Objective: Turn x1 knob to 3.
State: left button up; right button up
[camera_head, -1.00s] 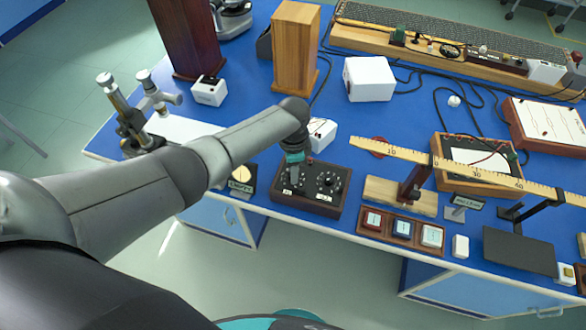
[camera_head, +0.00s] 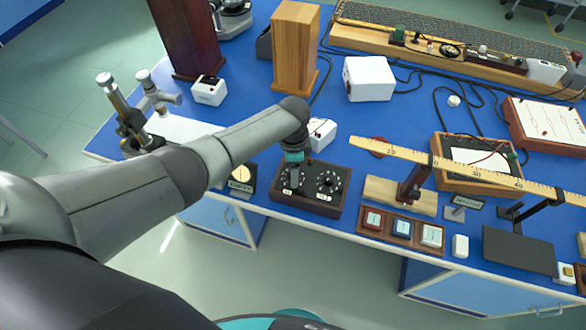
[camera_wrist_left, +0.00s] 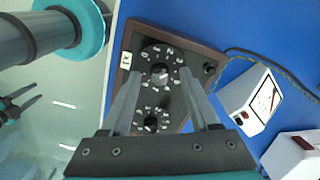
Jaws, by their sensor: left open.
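The dark wooden box (camera_head: 312,207) with two black dials sits near the front edge of the blue bench. Its right dial (camera_head: 328,182) is clear in the head view. My left gripper (camera_head: 293,178) points down over the left dial and hides much of it. In the left wrist view, the fingers of my left gripper (camera_wrist_left: 160,80) are open, one on each side of the upper knob (camera_wrist_left: 160,73). The lower knob (camera_wrist_left: 151,123) lies nearer the palm in the picture. My right gripper (camera_wrist_left: 20,103) shows far off, apparently open and empty.
A white meter box (camera_head: 321,134) stands just behind the dial box. A small plaque (camera_head: 242,178) is on its left. A wooden stand with a ruler (camera_head: 400,195) and a switch tray (camera_head: 363,228) are on its right. A wooden block (camera_head: 295,50) stands farther back.

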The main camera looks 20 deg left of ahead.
pick_arm(q)
jog(key=shift+r, duration=0.55)
notch_tip(320, 180, up, 14)
jog(key=p, duration=0.3)
